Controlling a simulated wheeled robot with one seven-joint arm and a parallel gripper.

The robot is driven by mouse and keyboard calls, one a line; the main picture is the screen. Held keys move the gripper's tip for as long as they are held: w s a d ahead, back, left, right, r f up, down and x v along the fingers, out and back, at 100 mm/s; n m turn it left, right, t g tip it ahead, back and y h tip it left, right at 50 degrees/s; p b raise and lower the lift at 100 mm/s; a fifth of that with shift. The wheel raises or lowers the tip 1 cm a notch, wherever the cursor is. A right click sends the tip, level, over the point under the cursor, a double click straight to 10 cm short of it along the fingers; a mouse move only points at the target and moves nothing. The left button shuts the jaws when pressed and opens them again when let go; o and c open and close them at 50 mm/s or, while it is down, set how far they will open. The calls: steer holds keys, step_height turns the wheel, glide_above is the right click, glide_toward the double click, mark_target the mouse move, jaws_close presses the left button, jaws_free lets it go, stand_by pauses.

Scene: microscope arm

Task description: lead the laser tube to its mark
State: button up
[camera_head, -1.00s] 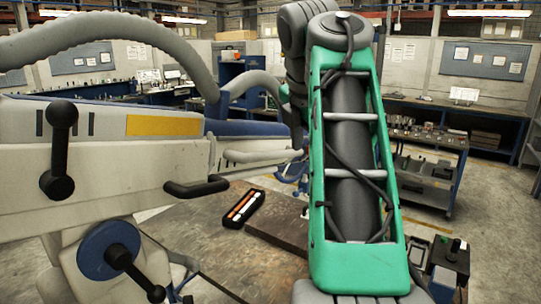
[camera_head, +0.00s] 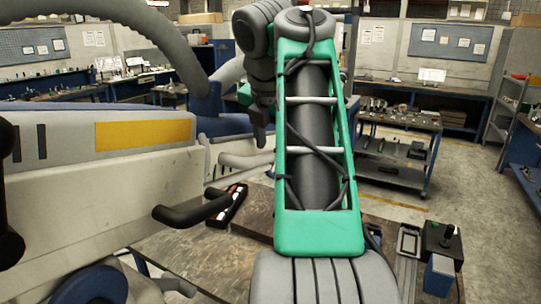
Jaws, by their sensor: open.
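The white microscope arm (camera_head: 110,185) with a yellow panel fills the left side. A pale rounded tube (camera_head: 247,160) sticks out near its far end; I cannot tell for sure whether this is the laser tube. My gripper (camera_head: 261,137) is the small dark end hanging beyond my green arm link, just above and right of that tube in the picture. It is open, and its fingers are hard to make out. I cannot tell whether it touches the tube. I cannot make out a mark.
A black handle (camera_head: 192,208) juts from the white arm in front of a worn brown table (camera_head: 205,250). A black case (camera_head: 228,205) with orange and white items lies on it. A joystick box (camera_head: 441,245) stands at the right. A tool cart (camera_head: 397,165) stands behind; open floor lies right.

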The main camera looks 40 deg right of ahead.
steer(key=shift+b+x, duration=0.35)
steer(key=shift+x, duration=1.9)
steer(key=shift+a, duration=0.1)
steer(key=shift+c, duration=0.3)
jaws_close()
